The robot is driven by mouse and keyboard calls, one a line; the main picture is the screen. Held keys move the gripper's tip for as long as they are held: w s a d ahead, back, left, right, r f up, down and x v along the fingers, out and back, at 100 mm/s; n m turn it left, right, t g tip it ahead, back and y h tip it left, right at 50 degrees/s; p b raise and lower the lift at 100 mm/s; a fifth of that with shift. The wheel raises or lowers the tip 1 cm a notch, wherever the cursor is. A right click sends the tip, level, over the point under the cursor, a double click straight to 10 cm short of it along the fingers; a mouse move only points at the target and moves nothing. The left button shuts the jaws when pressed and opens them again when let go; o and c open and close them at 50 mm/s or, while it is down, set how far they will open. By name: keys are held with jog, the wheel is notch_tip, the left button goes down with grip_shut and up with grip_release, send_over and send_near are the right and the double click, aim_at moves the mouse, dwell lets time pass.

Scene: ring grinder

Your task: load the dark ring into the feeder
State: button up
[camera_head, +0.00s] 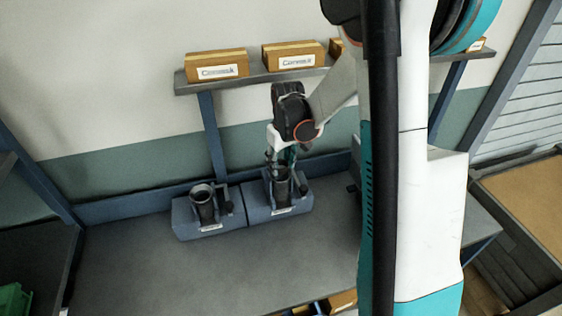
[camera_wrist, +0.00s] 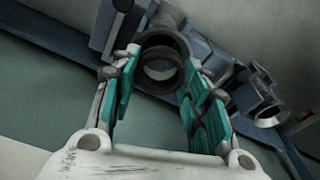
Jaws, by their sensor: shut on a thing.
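My gripper (camera_wrist: 160,85) is shut on a dark ring (camera_wrist: 161,48), which sits between the teal finger pads in the wrist view. The ring is right in front of the upright dark tube of a blue-grey feeder (camera_wrist: 112,28), and the two overlap in this view. I cannot tell whether the ring touches the tube. In the head view my gripper (camera_head: 282,157) points down over the right-hand feeder (camera_head: 292,207), just above its tube. The ring cannot be made out clearly there.
A second feeder (camera_head: 183,222) with a dark tube stands directly to the left on the grey bench (camera_head: 200,275). A shelf (camera_head: 255,76) with cardboard boxes (camera_head: 217,65) runs above, behind my gripper. The bench in front of the feeders is clear.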

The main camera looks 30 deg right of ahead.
jog(key=shift+f+b, duration=0.7)
jog(key=shift+f, duration=0.1)
dwell(0.4)
jog(key=o, duration=1.2)
jog(key=shift+r, duration=0.1)
notch_tip(320, 180, up, 12)
jog(key=s, duration=0.1)
jog(key=shift+s, duration=0.2)
